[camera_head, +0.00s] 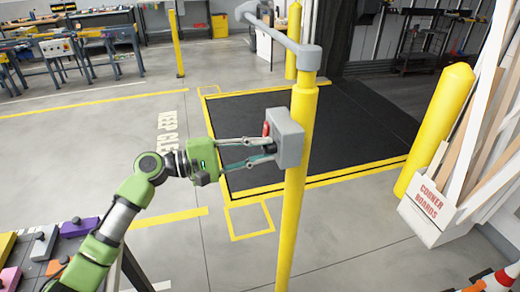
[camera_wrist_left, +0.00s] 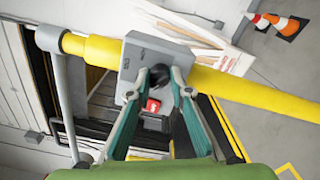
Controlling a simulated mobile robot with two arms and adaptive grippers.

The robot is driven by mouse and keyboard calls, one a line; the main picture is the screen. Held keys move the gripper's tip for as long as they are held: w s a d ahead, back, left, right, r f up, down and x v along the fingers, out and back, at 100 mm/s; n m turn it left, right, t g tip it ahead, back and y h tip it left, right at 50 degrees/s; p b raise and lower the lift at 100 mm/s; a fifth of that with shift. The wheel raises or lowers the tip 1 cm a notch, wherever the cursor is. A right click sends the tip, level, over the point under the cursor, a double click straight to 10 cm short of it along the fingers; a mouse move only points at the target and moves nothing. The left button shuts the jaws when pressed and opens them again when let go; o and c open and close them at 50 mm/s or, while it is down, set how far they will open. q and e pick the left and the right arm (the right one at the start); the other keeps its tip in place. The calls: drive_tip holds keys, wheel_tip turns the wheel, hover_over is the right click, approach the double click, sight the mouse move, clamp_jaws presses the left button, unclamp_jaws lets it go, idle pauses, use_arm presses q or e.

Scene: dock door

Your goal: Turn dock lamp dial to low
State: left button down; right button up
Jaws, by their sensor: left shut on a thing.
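A grey control box (camera_head: 289,136) is mounted on a yellow post (camera_head: 296,205) in the head view. In the left wrist view the box (camera_wrist_left: 135,62) shows a dark round dial (camera_wrist_left: 160,74) on its face and a red part (camera_wrist_left: 152,105) beside it. My left gripper (camera_head: 267,149) reaches the box face from the left. In the left wrist view its two fingertips (camera_wrist_left: 160,82) are shut on the dial, one on each side. The fingers hide part of the dial, and I cannot read its setting. My right gripper is out of view.
A grey arm (camera_head: 277,37) extends from the post top. A second yellow post (camera_head: 437,128) and a white corner boards box (camera_head: 428,212) with long boards stand at the right. A black floor plate (camera_head: 350,125) lies behind the post. The floor between is mostly clear.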

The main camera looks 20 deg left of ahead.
use_arm(q)
drive_tip(key=c, duration=1.9)
unclamp_jaws()
drive_tip(key=shift+o, duration=0.4)
drive_tip(key=shift+w+d, duration=0.1)
drive_tip(key=v, duration=1.2)
